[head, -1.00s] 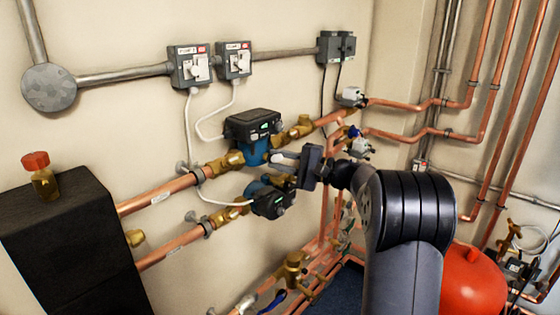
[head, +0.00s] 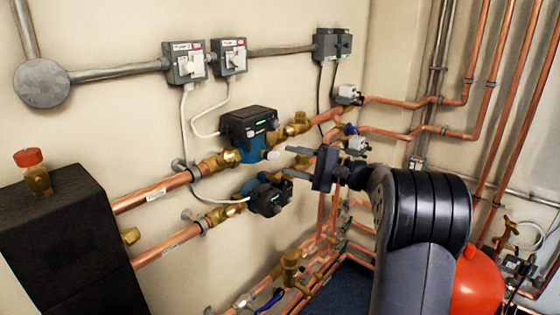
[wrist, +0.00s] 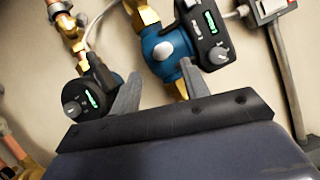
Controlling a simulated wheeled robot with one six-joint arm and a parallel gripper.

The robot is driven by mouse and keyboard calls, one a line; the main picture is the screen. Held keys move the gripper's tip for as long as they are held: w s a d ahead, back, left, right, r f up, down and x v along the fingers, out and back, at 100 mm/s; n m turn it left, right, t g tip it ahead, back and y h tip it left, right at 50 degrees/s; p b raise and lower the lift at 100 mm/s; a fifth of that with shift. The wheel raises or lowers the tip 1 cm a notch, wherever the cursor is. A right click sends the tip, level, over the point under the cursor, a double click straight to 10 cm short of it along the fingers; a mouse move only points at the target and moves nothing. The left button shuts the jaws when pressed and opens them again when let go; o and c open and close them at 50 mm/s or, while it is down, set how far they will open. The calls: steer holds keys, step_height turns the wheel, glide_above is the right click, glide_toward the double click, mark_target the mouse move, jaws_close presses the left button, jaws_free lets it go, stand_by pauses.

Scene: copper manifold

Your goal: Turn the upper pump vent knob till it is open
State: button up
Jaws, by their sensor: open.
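The upper pump (head: 250,124) has a dark control head over a blue body and sits in the upper copper pipe run. Its pale vent knob (head: 272,155) sticks out from the blue body towards my gripper (head: 286,160). My gripper is open and empty, just right of the knob, with a small gap between them. In the wrist view, the open fingers (wrist: 159,68) point towards the upper pump's blue body (wrist: 168,45). The right finger overlaps part of that pump.
The lower pump (head: 268,199) sits just below and left of my gripper; it is also at left in the wrist view (wrist: 82,105). Copper pipes (head: 155,190) run along the wall. A red vessel (head: 478,282) stands at lower right.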

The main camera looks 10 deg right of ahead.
mark_target(271, 156)
steer(key=v, duration=0.6)
steer(key=shift+b, duration=0.3)
steer(key=p+x, duration=0.1)
steer(key=x, duration=1)
steer(key=shift+p, duration=0.3)
steer(key=shift+d, duration=0.1)
